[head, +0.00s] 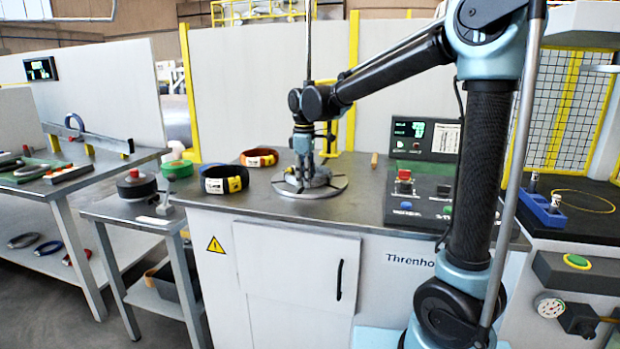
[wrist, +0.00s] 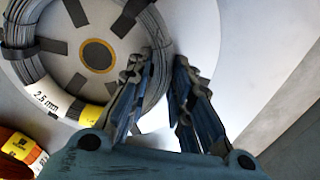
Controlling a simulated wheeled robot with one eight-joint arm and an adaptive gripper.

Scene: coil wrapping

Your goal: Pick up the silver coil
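The silver coil (wrist: 40,72) lies on a pale round turntable plate (wrist: 195,25) in the wrist view. It has dark straps and a white and yellow label reading 2.5 mm. In the head view, the turntable (head: 337,187) stands on the cabinet top, and my gripper (head: 303,172) points down over it, largely covering the coil. In the wrist view, my gripper (wrist: 160,72) has its fingers apart at the coil's right side. The left finger overlaps the ring, and the right finger is outside it. A narrow gap shows by the right finger.
An orange coil (head: 259,153) and a black coil with a yellow label (head: 212,185) lie left of the turntable. A control panel (head: 418,192) stands on the right. A thin upright pole (head: 308,45) rises behind my gripper. A side table (head: 125,208) holds a dark roll.

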